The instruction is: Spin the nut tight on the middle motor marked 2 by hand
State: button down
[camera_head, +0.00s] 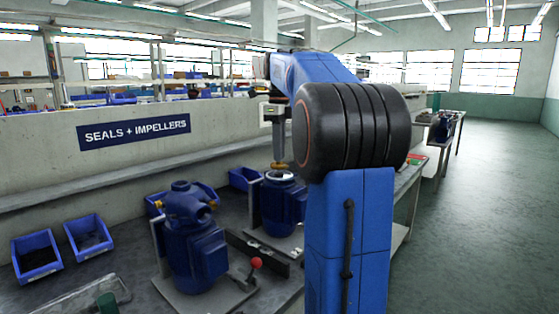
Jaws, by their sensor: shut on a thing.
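A blue motor (283,207) with a pale ring on its top stands on a plate on the bench, just left of my arm. No number is readable on it, and my arm hides part of its right side. My gripper (279,162) points down right over the top of this motor. It is shut on a small brass-coloured piece, which looks like the nut (279,166). The piece is at or just above the ring; I cannot tell whether it touches the shaft.
A blue motor with a pump head (188,203) stands nearer, at left. A red-knobbed lever (256,263) stands between the motors. Blue bins (37,255) line the bench's left side. A low wall with a SEALS + IMPELLERS sign (134,132) runs behind. Open floor lies right.

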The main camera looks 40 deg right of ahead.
jog(key=m, duration=0.5)
jog(key=shift+m, duration=0.4)
jog(key=c, duration=2)
grip_release()
jog(key=shift+r, duration=2.25)
